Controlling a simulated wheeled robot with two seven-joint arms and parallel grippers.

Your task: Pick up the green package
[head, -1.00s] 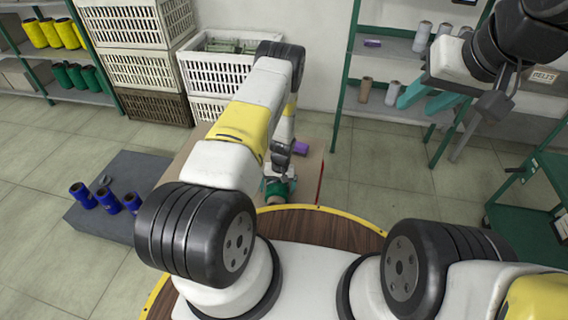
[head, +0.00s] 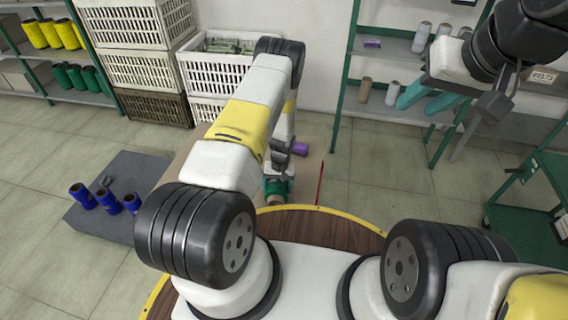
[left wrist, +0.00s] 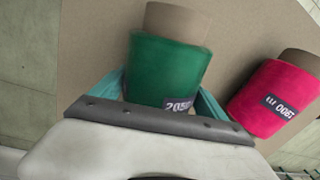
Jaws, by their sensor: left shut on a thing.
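The green package (left wrist: 168,70) is a green wound bobbin on a brown tube, with a dark number label. In the left wrist view it is between the teal fingers of my left gripper (left wrist: 160,90), which is shut on it. In the head view the green package (head: 277,187) shows small at the end of my left arm, just beyond the round wooden top. Whether it touches the surface below is unclear. My right gripper (head: 424,98) is at the upper right, its teal fingers apart and empty.
A pink package (left wrist: 273,97) lies on the brown board (left wrist: 95,45), right of the green one. A purple package (head: 300,148) is farther back. Blue bobbins (head: 107,200) stand on a grey platform (head: 140,170) at left. White crates (head: 215,75) and a green shelf (head: 385,115) stand behind.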

